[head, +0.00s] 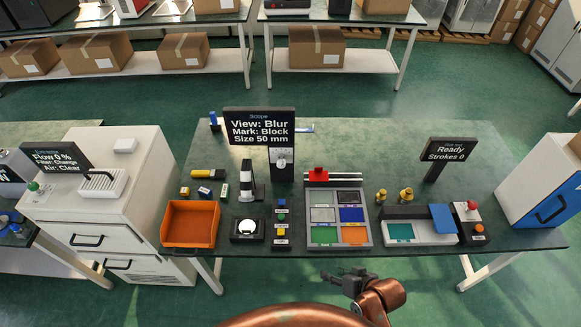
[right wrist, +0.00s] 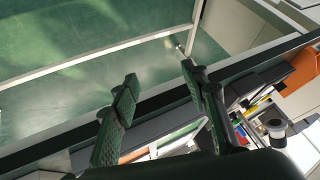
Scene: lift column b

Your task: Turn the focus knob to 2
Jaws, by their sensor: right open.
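A dark sign (head: 259,126) on the long green table reads View: Blur, Mark: Block, Size 50 mm. In front of it stand a black and white upright piece (head: 247,180) and a black box with a white round top (head: 248,229). A small pale fitting (head: 281,158) sits on the sign's post. No focus knob or number can be made out for certain. My right gripper (head: 331,277) is open and empty in front of the table's near edge, right of these parts. Its two apart fingers show in the right wrist view (right wrist: 157,80). My left gripper is not in view.
An orange bin (head: 190,224), a column of small buttons (head: 281,227) and a sectioned tray (head: 338,213) stand along the table's front. Further right are a press-like station (head: 418,232) and a Ready sign (head: 448,150). The table's back strip is mostly clear.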

